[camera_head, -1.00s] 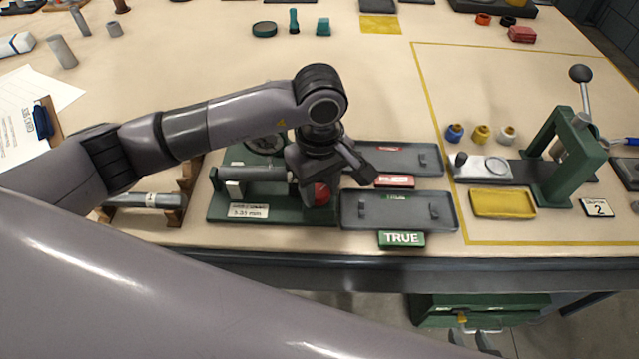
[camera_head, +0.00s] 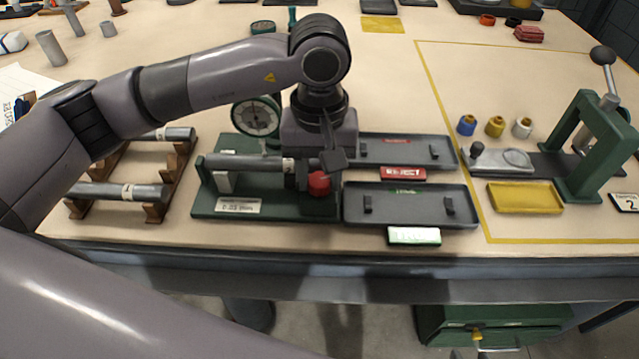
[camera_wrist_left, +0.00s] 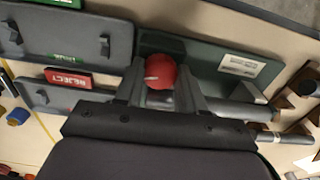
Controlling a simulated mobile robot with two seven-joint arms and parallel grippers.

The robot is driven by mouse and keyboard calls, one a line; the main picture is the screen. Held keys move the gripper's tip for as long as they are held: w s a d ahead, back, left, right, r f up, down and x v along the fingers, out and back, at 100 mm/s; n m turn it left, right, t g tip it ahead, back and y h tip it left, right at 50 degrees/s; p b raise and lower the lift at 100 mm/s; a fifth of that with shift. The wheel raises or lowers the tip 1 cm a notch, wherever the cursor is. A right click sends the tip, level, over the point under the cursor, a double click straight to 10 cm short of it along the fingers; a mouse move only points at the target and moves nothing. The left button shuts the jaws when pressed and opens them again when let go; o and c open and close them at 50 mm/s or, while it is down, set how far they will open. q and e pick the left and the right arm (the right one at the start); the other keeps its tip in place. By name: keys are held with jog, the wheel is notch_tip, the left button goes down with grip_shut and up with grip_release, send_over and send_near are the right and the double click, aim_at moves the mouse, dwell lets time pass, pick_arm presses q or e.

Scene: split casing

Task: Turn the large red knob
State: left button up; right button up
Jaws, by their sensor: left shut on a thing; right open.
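The large red knob (camera_head: 319,184) is on the front right end of a green gauge fixture (camera_head: 285,205). My left gripper (camera_head: 318,174) comes down on it from above, one finger on each side, shut on the knob. In the left wrist view the red knob (camera_wrist_left: 162,72) shows a pale mark on its face and sits between the two fingers. A grey rod (camera_head: 245,162) lies across the fixture, its right end near the gripper. A round dial (camera_head: 255,118) stands behind it.
A wooden rack (camera_head: 160,208) with rods stands left. A green lever press (camera_head: 590,150) stands right. The table edge is close in front.

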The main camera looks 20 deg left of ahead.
pick_arm(q)
jog(key=shift+m+b, duration=0.35)
jog(key=shift+m, duration=0.05)
dwell(0.4)
jog(key=o, duration=1.1)
jog(key=shift+c, duration=0.2)
jog(key=shift+r, duration=0.1)
